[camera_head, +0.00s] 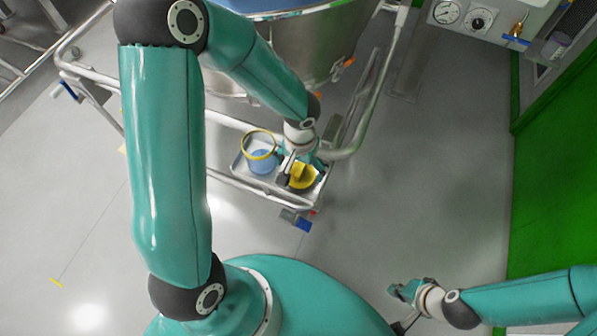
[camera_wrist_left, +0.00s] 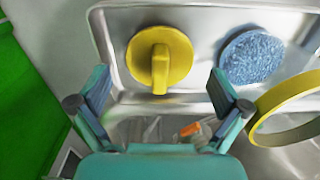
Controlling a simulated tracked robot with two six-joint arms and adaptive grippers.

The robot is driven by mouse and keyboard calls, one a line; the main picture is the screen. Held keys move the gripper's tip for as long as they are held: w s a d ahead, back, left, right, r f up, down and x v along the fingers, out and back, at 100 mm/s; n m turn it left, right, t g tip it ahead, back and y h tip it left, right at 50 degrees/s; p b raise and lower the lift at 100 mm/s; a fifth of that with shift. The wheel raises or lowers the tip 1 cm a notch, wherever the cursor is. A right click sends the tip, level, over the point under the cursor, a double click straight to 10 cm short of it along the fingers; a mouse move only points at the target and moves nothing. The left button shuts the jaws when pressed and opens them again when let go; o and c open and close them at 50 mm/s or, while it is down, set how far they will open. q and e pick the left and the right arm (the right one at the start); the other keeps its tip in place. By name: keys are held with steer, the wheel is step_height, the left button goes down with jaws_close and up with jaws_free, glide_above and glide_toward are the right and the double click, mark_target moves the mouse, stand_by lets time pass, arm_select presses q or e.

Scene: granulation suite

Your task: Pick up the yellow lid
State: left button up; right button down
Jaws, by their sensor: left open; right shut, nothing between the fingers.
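The yellow lid (camera_head: 303,180) is a round disc with a raised bar handle. It lies at the right end of a small metal tray (camera_head: 238,166). It also shows in the left wrist view (camera_wrist_left: 177,46), with the handle upright in the picture. My left gripper (camera_head: 301,168) is above the lid and partly covers it in the head view. In the left wrist view my left gripper (camera_wrist_left: 159,78) is open, its fingers to either side of the handle, with nothing held. My right gripper (camera_head: 403,292) is shut and empty at the lower right, far from the tray.
Beside the lid is a clear container with a yellow rim (camera_head: 247,136) and blue granules (camera_head: 262,163); its rim (camera_wrist_left: 264,103) rises near my left gripper's right finger. A trolley frame (camera_head: 232,122) and a large steel vessel (camera_head: 305,48) stand behind. Floor to the right is clear.

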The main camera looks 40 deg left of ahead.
arm_select(q)
step_height(320, 180, down, 2)
steer(key=shift+f, duration=0.1)
steer(key=shift+s, duration=0.1)
steer(key=c, duration=1.1)
steer(key=shift+o, duration=0.2)
